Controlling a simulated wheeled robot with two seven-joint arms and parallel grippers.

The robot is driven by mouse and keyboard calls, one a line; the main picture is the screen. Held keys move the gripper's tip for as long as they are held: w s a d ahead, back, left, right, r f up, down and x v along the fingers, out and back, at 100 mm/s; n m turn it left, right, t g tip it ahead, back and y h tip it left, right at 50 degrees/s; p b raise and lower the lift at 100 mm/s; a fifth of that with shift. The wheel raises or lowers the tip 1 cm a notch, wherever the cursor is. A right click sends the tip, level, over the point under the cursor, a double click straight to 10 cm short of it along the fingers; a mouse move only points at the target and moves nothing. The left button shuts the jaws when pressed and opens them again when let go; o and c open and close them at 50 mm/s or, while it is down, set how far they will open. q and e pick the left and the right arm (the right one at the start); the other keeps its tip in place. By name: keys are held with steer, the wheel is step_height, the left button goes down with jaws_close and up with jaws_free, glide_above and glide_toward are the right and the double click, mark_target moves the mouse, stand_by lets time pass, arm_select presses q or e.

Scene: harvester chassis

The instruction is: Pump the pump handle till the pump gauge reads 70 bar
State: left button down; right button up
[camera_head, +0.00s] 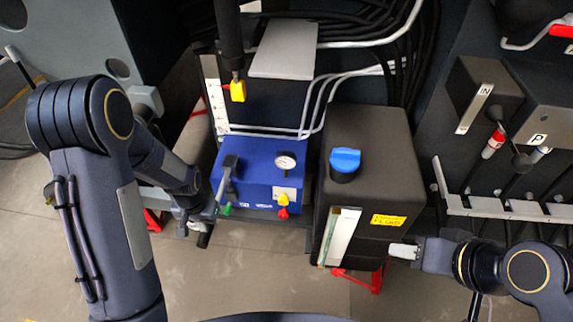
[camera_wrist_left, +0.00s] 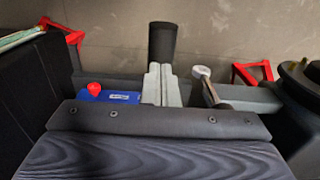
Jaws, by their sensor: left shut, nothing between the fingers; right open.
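The blue pump unit (camera_head: 258,180) stands in the middle of the head view. Its white round gauge (camera_head: 285,161) is on top; the reading is too small to tell. The pump handle's black grip (camera_head: 204,240) shows at the unit's front left, and in the left wrist view (camera_wrist_left: 162,42) it stands just beyond the fingertips. My left gripper (camera_head: 203,217) is shut, with its fingers close to the grip; I cannot tell whether they touch it. The left wrist view shows its fingers (camera_wrist_left: 160,84) together. My right gripper (camera_head: 404,251) is open and empty beside the black tank.
The black tank (camera_head: 365,190) with a blue cap (camera_head: 345,160) stands right of the pump. Yellow and red knobs (camera_head: 283,207) sit on the pump's front. Hoses run behind it. A valve block (camera_head: 485,90) with levers is at the right. Open floor (camera_head: 250,270) lies in front.

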arm_select(q)
steer(key=shift+w+f+b, duration=0.65)
steer(key=shift+f+b, duration=3.95)
steer(key=shift+f, duration=0.95)
steer(key=r+p, duration=0.3)
steer(key=r, duration=0.1)
steer(key=s+r+p, duration=0.1)
steer(key=r+p, duration=0.6)
steer(key=r, duration=0.2)
steer(key=shift+s, duration=0.25)
steer(key=shift+f, duration=0.1)
steer(key=shift+f, duration=0.15)
step_height(320, 180, down, 3)
steer(key=b, duration=0.3)
steer(key=shift+w, duration=0.1)
step_height(320, 180, down, 9)
steer(key=w+b, duration=0.1)
steer(key=b, duration=0.7)
step_height(320, 180, up, 15)
steer(key=p, duration=1.2)
steer(key=shift+s, duration=0.1)
steer(key=shift+f, duration=0.1)
